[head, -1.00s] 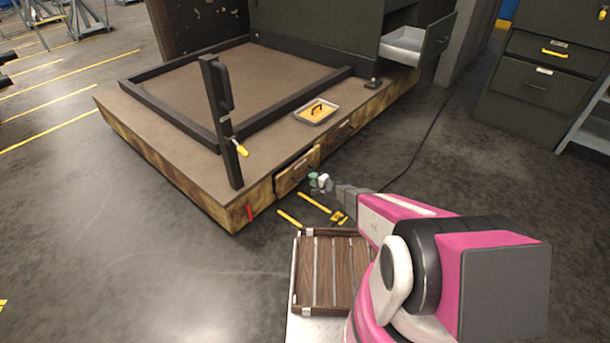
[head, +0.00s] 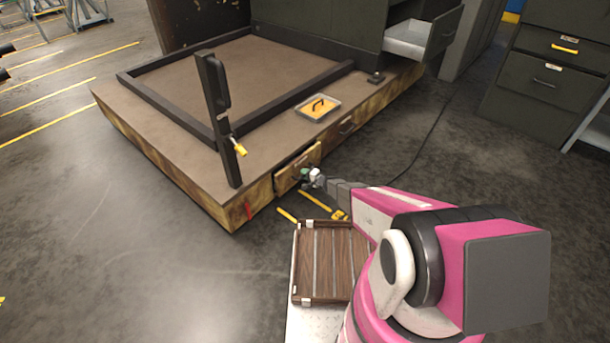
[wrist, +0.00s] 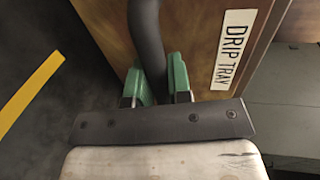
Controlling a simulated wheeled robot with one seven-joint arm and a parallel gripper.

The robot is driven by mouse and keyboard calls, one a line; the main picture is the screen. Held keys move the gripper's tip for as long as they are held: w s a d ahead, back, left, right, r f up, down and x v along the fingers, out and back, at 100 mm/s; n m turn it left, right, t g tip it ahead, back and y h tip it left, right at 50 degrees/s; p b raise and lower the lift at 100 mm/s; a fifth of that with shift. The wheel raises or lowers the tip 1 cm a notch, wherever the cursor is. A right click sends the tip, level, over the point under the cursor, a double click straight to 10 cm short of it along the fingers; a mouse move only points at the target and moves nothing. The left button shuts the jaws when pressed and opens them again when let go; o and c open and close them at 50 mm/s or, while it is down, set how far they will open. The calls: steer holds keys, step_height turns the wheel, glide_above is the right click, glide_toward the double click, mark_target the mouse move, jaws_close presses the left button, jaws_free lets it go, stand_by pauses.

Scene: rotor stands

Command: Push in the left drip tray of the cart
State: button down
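The left drip tray (head: 286,182) is a wooden-fronted drawer in the side of the low cart (head: 190,165). It sticks out a little, with a dark gap along its top edge. My gripper (head: 308,177) is at its front in the head view. In the wrist view, the green fingers of my gripper (wrist: 158,85) sit on both sides of the dark curved handle (wrist: 147,30) and appear closed on it. A white "DRIP TRAY" label (wrist: 233,48) is on the wooden front beside the handle. The handle's lower end is hidden by the gripper.
The right drawer (head: 345,128) looks flush in the cart. A slatted wooden crate (head: 325,262) is near my arm. Open floor lies at the left.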

mark_target(299, 170)
steer(key=shift+r+x, duration=0.2)
steer(key=shift+x, duration=0.85)
steer(key=shift+r+x, duration=0.25)
steer(key=shift+x, duration=0.8)
steer(key=shift+w, duration=0.15)
steer(key=c, duration=1.1)
jaws_free()
steer(key=shift+a, duration=0.15)
steer(key=shift+o, duration=0.2)
